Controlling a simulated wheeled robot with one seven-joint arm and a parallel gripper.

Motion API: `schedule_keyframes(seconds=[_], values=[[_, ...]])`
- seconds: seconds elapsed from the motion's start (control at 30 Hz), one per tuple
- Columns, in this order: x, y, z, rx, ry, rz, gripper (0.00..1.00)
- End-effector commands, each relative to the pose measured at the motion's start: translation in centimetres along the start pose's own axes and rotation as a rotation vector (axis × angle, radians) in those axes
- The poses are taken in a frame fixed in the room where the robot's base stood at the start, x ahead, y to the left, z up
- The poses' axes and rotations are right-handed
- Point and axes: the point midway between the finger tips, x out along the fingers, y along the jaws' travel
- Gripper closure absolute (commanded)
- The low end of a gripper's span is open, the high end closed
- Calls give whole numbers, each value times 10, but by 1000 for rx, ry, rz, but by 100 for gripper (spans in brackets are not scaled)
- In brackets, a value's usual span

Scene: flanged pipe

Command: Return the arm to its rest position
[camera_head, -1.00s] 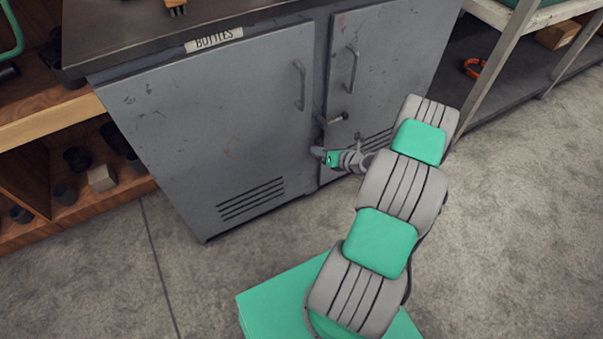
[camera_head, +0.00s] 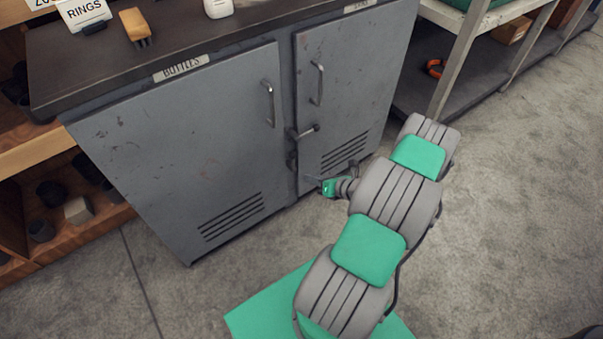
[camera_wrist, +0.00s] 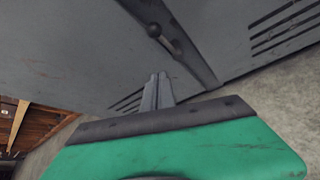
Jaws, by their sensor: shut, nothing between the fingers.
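My gripper (camera_head: 312,181) is low in front of the grey metal cabinet (camera_head: 180,150), near the gap between its two doors. In the wrist view my gripper's fingers (camera_wrist: 158,90) are together and empty, pointing at the lower part of the cabinet front (camera_wrist: 70,50). I cannot tell from these views how close the fingertips are to the doors. My arm is bent, with the elbow out to the right of the gripper.
Both cabinet doors look closed, with handles (camera_head: 269,103) and a latch lever (camera_head: 303,132) sticking out. A shelf rack (camera_head: 455,60) stands at the right and wooden shelving (camera_head: 35,150) at the left. The floor (camera_head: 510,230) at the right is clear.

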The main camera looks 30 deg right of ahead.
Motion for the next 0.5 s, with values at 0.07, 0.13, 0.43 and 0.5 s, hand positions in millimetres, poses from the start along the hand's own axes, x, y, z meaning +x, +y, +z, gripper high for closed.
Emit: schedule_keyframes(seconds=[0.07, 0.13, 0.43, 0.5], values=[[-2, -1, -1, 1, 0, 1, 100], [-3, -1, -1, 1, 0, 0, 100], [-2, 0, 1, -7, 4, 2, 100], [-4, 10, 13, -77, 32, 12, 100]])
